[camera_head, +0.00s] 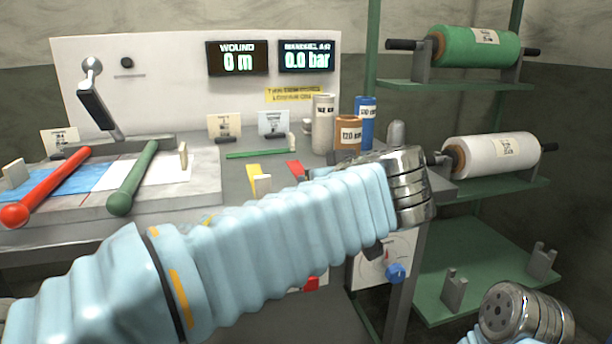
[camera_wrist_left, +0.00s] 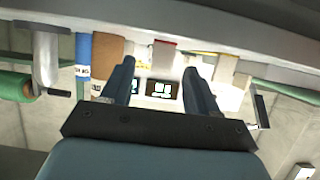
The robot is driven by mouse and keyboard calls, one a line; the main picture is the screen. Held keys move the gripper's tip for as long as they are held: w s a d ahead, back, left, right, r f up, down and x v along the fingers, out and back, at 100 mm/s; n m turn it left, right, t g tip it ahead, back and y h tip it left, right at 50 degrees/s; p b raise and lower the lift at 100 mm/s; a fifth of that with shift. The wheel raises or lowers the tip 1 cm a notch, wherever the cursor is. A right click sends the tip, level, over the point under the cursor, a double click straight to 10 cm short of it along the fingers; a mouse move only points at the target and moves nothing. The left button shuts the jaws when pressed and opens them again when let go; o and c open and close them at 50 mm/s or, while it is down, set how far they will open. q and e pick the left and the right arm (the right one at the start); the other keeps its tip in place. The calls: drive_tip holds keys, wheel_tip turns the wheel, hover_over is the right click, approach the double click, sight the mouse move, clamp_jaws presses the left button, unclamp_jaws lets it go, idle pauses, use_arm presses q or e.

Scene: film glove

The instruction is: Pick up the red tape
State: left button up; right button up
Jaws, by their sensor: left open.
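A narrow red strip (camera_head: 295,169), which looks like the red tape, lies on the grey bench just beyond my left forearm. My forearm hides its near part. In the left wrist view, which is turned over, a red piece with a pale block (camera_wrist_left: 165,44) shows beyond the fingertips, roughly between them. My left gripper (camera_wrist_left: 159,74) is open with nothing between its fingers, apart from the red piece. In the head view, my arm and wrist mostly hide this gripper. My right wrist shows at the bottom right, but its gripper is out of view.
A yellow strip (camera_head: 253,174) lies left of the red one. Brown (camera_head: 347,133), blue (camera_head: 366,110) and pale (camera_head: 323,123) rolls stand at the bench's back right. A green rod (camera_head: 256,154) lies behind. A green shelf rack (camera_head: 480,185) stands right, holding film rolls.

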use_arm(q)
drive_tip(key=x, duration=0.2)
drive_tip(key=shift+w+a+f, duration=0.1)
drive_tip(key=shift+w+a, duration=0.2)
drive_tip(key=shift+a, duration=0.05)
drive_tip(key=shift+w+a+f, duration=0.1)
drive_tip(key=shift+w+f, duration=0.15)
drive_tip(key=shift+w, duration=0.2)
clamp_jaws()
drive_tip(key=shift+r+p, duration=0.15)
drive_tip(key=shift+p, duration=0.15)
